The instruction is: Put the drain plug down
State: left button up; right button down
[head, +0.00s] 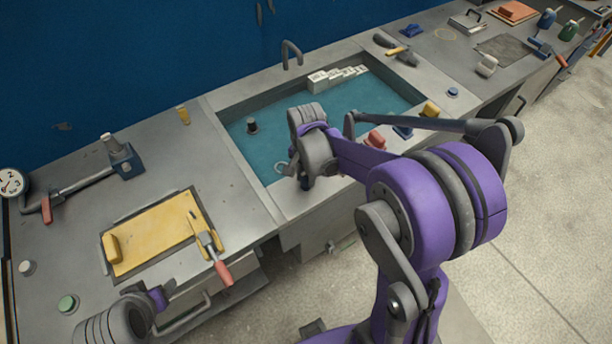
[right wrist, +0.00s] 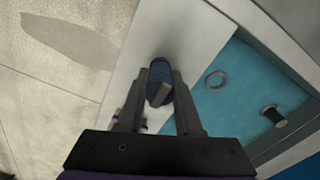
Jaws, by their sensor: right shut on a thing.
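My right gripper (right wrist: 159,90) is shut on the drain plug (right wrist: 160,78), a dark blue, rounded piece with a greyish end. In the right wrist view the plug is over the pale front rim of the sink, beside the blue-green basin. Whether it touches the rim cannot be told. In the head view my right wrist hides most of the gripper (head: 304,181) and the plug, at the basin's near left edge. A grey ring (right wrist: 216,79) lies in the basin (right wrist: 240,75); it also shows in the head view (head: 280,168). My left arm shows only partly at the bottom left.
A dark upright cylinder (head: 252,125) and white stepped blocks (head: 337,77) are in the basin. A faucet (head: 291,53) stands behind it. A yellow board (head: 150,240) with a red-handled tool (head: 215,258) lies left. A red block (head: 375,139) sits on the front rim.

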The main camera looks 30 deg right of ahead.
jog(key=shift+f, duration=0.15)
pick_arm(q)
jog(key=shift+f, duration=0.15)
pick_arm(e)
jog(key=c, duration=0.6)
grip_release()
jog(key=shift+r, duration=0.25)
notch_tip(320, 180, up, 12)
jog(key=shift+f+p, duration=0.15)
jog(key=shift+p, duration=0.35)
pick_arm(q)
jog(key=shift+w+r, duration=0.35)
jog(key=shift+r, duration=0.55)
pick_arm(e)
jog(key=s+a+f+n+t, duration=0.1)
jog(key=s+a+n+t, duration=0.1)
jog(key=s+n, duration=0.2)
jog(key=s+a+f+n+t, duration=0.1)
jog(key=s+a+n+t, duration=0.1)
jog(key=s+n, duration=0.2)
jog(key=s+a+f+n+t, duration=0.1)
jog(key=s+a+n+t, duration=0.1)
jog(key=s+n, duration=0.2)
jog(key=shift+s+a+n, duration=0.3)
jog(key=shift+s+a, duration=0.1)
jog(key=shift+s, duration=0.1)
